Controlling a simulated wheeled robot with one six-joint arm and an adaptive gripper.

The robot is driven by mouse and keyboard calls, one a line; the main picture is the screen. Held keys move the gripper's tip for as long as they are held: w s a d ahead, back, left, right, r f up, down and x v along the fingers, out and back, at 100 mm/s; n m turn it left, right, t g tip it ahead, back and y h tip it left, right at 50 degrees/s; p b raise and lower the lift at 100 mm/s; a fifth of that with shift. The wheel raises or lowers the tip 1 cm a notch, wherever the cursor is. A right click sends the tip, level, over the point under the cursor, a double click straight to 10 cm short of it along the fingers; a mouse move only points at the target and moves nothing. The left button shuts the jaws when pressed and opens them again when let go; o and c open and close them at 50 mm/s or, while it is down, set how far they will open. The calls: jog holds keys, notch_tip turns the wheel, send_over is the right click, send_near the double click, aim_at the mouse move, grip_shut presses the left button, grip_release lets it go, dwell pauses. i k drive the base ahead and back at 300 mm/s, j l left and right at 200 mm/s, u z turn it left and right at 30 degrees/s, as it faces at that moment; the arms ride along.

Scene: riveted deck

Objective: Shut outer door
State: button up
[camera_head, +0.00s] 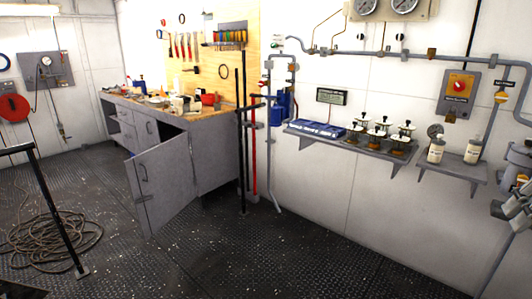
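A grey cabinet door (163,184) stands swung wide open at the near end of the grey workbench cabinet (211,155). It juts out over the deck, with a handle (143,172) on its face. The cabinet opening behind it is mostly hidden by the door. Other doors (146,131) farther along the bench front look shut, and an open recess shows at the far end.
A coiled rope (52,238) lies on the deck at left, near a black post (57,215). Another black post (242,150) and a red pipe (254,150) stand right of the bench. Wall shelves (455,172) jut out at right. The deck before the door is clear.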

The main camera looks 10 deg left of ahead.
aim_at(165, 171)
jog(key=i+u, duration=0.75)
jog(key=i+l+u, duration=0.15)
jog(key=u, duration=0.2)
jog(key=i+j+u, duration=0.2)
jog(key=i, duration=0.25)
jog(key=i+u, duration=0.15)
jog(key=i, duration=0.3)
jog(key=i+j, duration=0.6)
jog(key=j, duration=0.2)
jog(key=i+j+z, duration=0.1)
jog(key=i+j, duration=0.2)
jog(key=j, duration=0.1)
